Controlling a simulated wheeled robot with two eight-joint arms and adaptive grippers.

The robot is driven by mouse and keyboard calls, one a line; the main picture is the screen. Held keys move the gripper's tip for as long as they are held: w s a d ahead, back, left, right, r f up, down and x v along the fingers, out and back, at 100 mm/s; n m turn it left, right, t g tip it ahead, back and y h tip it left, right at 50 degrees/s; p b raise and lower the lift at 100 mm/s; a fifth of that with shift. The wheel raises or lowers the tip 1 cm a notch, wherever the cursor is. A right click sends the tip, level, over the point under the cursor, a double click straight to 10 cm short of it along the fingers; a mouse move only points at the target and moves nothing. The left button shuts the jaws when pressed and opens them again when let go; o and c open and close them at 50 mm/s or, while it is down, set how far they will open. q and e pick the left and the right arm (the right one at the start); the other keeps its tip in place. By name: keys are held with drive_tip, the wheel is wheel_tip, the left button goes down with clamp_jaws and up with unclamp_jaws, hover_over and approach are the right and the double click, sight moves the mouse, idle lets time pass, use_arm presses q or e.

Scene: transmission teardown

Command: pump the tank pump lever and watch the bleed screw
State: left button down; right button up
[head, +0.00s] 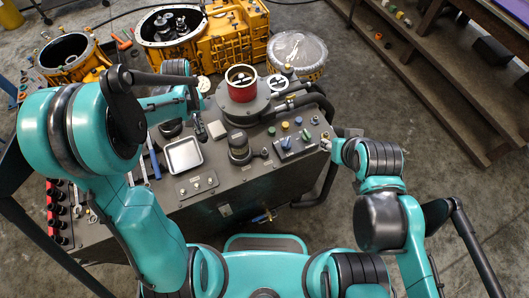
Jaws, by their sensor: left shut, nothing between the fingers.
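A grey round tank-like housing (241,106) with a red-ringed opening stands on the dark work cart (250,187). Grey and black rod-like parts (292,103) lie at its right side; I cannot tell which one is the pump lever. The bleed screw is too small to pick out. My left gripper (201,130) is shut and empty, over the cart left of the housing and above a metal tray. My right gripper (328,146) is at the cart's right edge, right of the coloured knobs; its fingers are too small to read.
A metal tray (183,155), a dark cylinder (239,147) and several coloured knobs (285,125) sit on the cart. Yellow gearbox housings (235,38) and a clear-covered drum (297,51) stand behind. Wooden shelving (420,75) is at right.

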use_arm(q)
wheel_tip(320, 180, down, 3)
drive_tip(key=shift+f+b, duration=0.15)
drive_tip(key=shift+b, duration=1.05)
wheel_tip(320, 180, up, 8)
drive_tip(key=p, duration=0.6)
drive_tip(key=shift+r, duration=0.2)
wheel_tip(320, 180, up, 6)
drive_tip(key=p, duration=0.4)
